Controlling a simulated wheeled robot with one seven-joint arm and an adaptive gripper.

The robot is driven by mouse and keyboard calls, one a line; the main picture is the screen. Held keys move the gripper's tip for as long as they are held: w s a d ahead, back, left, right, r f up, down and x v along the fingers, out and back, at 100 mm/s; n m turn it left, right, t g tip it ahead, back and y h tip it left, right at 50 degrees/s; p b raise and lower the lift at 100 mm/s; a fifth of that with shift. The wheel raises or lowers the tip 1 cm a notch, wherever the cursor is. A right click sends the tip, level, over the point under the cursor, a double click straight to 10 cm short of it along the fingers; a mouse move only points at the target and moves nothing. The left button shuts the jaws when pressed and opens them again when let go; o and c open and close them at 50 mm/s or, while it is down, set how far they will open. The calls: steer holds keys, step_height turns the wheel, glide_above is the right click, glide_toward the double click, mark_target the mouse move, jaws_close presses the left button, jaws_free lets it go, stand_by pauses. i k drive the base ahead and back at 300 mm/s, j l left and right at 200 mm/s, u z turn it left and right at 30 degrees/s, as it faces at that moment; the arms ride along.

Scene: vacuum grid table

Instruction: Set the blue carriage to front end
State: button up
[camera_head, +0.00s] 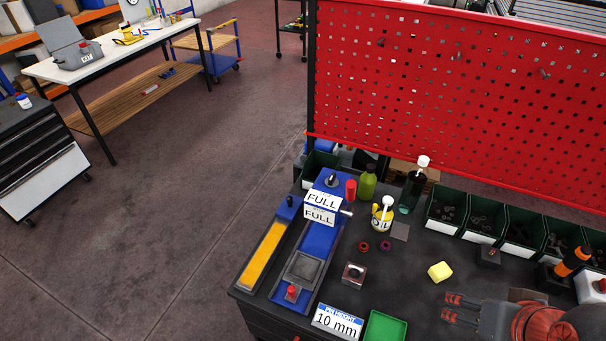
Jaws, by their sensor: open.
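A blue fixture stands at the left of the dark bench. On its left is a long track with a yellow strip (262,255). A small blue block with a dark knob (288,207), which looks like the blue carriage, sits at the track's far end, with the yellow strip bare on the near side of it. Beside the track is a blue bed (320,238) with a grey square block (302,268) and a red knob (292,291) at its near end. My gripper (449,308) is open and empty at lower right, well apart from the fixture, its fingers pointing left.
White FULL signs (321,198) stand at the fixture's far part. A red cylinder (350,190), bottles (367,183) and an oil can (382,215) stand behind. A metal block (354,275), 10 mm sign (337,321), green tray (385,327) and yellow sponge (440,271) lie between.

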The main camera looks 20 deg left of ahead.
mark_target(290, 205)
steer(key=u, duration=1.3)
steer(key=j+z, duration=0.15)
steer(key=z, duration=0.25)
steer(key=j+z, duration=0.2)
steer(key=z, duration=0.2)
steer(key=k+j+z, duration=0.1)
steer(key=z, duration=0.25)
steer(key=k+j+z, duration=0.1)
steer(key=z, duration=0.3)
steer(key=k+j, duration=0.15)
steer(key=i, duration=0.5)
steer(key=z, duration=0.05)
